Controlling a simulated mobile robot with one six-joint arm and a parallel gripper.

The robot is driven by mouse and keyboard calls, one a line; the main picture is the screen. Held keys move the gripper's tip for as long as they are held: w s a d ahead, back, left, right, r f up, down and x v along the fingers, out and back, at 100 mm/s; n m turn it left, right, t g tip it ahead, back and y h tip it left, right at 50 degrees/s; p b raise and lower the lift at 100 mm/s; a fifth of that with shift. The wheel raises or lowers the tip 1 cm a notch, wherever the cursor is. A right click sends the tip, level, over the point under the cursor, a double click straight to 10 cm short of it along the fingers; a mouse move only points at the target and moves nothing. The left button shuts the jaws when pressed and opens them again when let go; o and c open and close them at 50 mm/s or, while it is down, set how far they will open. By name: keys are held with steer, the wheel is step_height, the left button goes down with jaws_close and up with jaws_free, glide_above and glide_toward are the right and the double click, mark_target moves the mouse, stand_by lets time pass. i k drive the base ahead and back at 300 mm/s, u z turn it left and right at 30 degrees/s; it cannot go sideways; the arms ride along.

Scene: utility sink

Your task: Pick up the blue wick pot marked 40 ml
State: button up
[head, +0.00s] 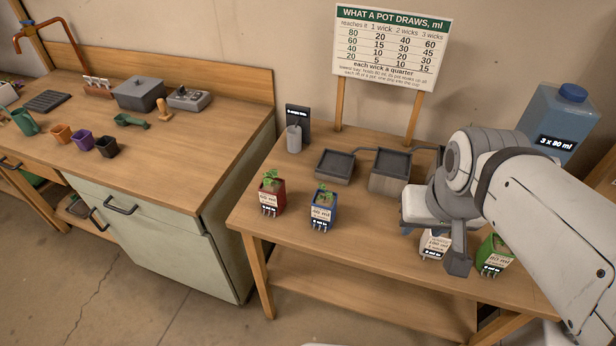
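The blue wick pot (322,214) stands upright near the front of the right-hand table, with a small green plant in it and a label that seems to read 40 ml. My gripper (434,243) is well to its right, pointing down, with its fingers apart and the blue pot not between them. A white pot (435,248) shows just behind or between the fingers; I cannot tell which, and the gripper hides part of it.
A red pot (270,197) with a plant stands left of the blue pot. A green pot (495,256) is partly hidden by my arm. Grey trays (336,166) stand behind, with a chart board (391,48) and a blue water container (559,122) farther back.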

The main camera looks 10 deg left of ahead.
mark_target(325, 202)
steer(key=u, duration=0.1)
steer(key=k, duration=0.35)
steer(key=u, duration=0.35)
steer(key=i, duration=0.5)
steer(key=u, duration=0.85)
steer(key=k, duration=0.85)
steer(key=z, duration=0.45)
steer(key=i, duration=0.9)
